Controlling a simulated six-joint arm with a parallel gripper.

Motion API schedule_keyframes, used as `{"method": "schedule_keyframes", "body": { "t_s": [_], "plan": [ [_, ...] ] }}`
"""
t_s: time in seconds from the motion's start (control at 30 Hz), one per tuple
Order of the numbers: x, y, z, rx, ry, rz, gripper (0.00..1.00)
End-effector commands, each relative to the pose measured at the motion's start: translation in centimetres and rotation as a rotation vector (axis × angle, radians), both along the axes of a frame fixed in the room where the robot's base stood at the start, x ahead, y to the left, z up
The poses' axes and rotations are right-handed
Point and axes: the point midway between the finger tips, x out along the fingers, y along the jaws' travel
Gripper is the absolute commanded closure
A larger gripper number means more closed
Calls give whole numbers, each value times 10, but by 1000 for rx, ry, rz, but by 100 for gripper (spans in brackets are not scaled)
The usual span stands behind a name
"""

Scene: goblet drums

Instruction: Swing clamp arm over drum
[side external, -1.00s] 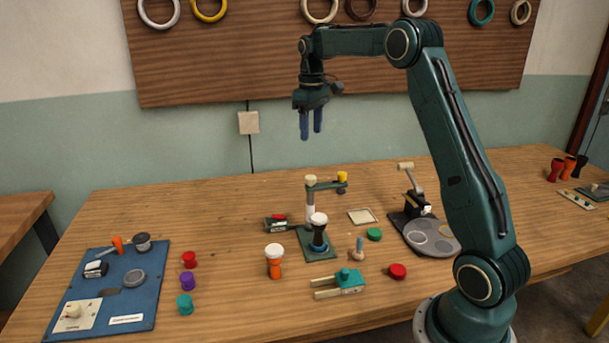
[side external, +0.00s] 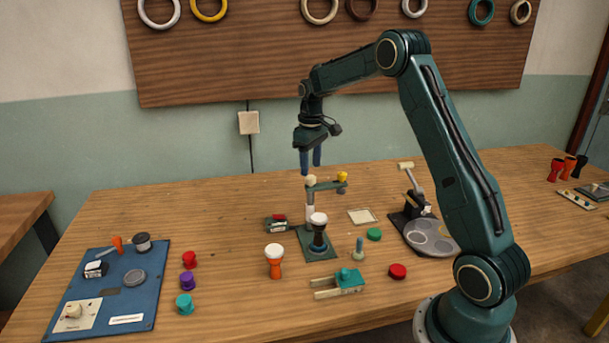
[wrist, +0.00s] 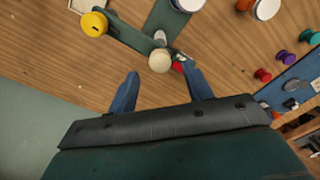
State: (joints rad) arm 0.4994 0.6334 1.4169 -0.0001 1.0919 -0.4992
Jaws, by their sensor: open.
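The clamp stand has a green base plate (side external: 322,254) and a post topped by a cream knob (side external: 310,180). Its green clamp arm (side external: 327,185) points right from the post and ends in a yellow knob (side external: 342,176). A dark goblet drum (side external: 318,237) with a white head stands upright on the plate, in front of the arm. The arm is not over the drum head. My gripper (side external: 310,168) points down, open and empty, just above the post's top. In the wrist view the cream knob (wrist: 160,61) shows between the blue fingertips, and the yellow knob (wrist: 94,24) lies left.
An orange goblet drum (side external: 274,262) stands front left of the plate. A green wooden-pronged tool (side external: 340,283) lies in front. A press with a grey round base (side external: 430,238) stands right. A blue board (side external: 112,290) with parts lies left. Bare table lies behind the stand.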

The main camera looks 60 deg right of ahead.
Motion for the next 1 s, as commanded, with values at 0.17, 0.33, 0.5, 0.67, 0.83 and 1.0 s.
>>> {"method": "schedule_keyframes", "body": {
  "t_s": [0.17,0.33,0.5,0.67,0.83,1.0],
  "plan": [
    [0,0,-22,1,2,0,50],
    [0,0,-31,0,0,0,50],
    [0,0,-34,0,-1,0,50],
    [0,0,-34,0,-1,0,50],
    [0,0,-34,0,-1,0,79],
    [0,0,-34,0,-1,0,100]
  ]
}}
